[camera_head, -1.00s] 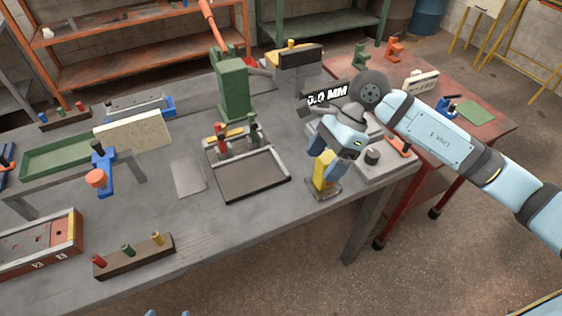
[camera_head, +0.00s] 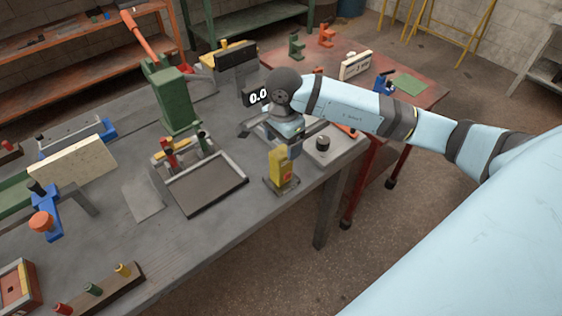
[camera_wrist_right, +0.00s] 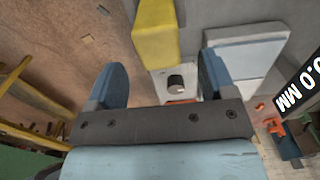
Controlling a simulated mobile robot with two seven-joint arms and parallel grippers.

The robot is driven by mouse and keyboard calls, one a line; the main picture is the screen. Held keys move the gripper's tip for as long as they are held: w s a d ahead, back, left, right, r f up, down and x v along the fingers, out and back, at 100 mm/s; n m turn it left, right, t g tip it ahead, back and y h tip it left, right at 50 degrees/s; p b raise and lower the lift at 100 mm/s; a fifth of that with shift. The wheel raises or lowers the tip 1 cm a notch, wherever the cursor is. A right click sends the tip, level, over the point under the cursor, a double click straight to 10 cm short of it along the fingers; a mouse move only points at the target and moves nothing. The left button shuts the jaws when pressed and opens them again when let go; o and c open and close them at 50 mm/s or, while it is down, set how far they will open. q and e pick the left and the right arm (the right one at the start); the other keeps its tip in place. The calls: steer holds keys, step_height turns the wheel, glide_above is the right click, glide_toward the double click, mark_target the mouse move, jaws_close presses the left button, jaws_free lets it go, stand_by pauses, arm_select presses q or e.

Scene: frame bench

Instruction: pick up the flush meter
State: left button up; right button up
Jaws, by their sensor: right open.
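The flush meter seems to be the yellow upright block (camera_head: 279,166), standing on a small dark base near the bench's front right edge. My right gripper (camera_head: 284,127) is just behind and above it in the head view, jaws apart and empty. In the right wrist view, the two blue fingers of the right gripper (camera_wrist_right: 160,78) are spread wide. The yellow block (camera_wrist_right: 155,35) shows there at the top, toward the gap between the fingers. I cannot tell how deep it is between them. My left gripper is out of view.
A grey box with a black knob (camera_head: 322,144) stands right of the yellow block. A "0.0" display (camera_head: 258,97) is behind the gripper. A dark framed tray (camera_head: 207,184) and a green press (camera_head: 174,98) are to the left. The red table (camera_head: 415,96) lies beyond.

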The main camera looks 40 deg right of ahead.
mark_target(281, 151)
steer(key=shift+a+f+p, duration=0.15)
steer(key=shift+f+p, duration=0.1)
steer(key=shift+f, duration=0.9)
steer(key=shift+a+f+p, duration=0.15)
steer(key=shift+f+p, duration=0.1)
steer(key=shift+f, duration=0.85)
steer(key=shift+c, duration=0.2)
steer(key=c, duration=1)
steer(key=shift+r, duration=0.15)
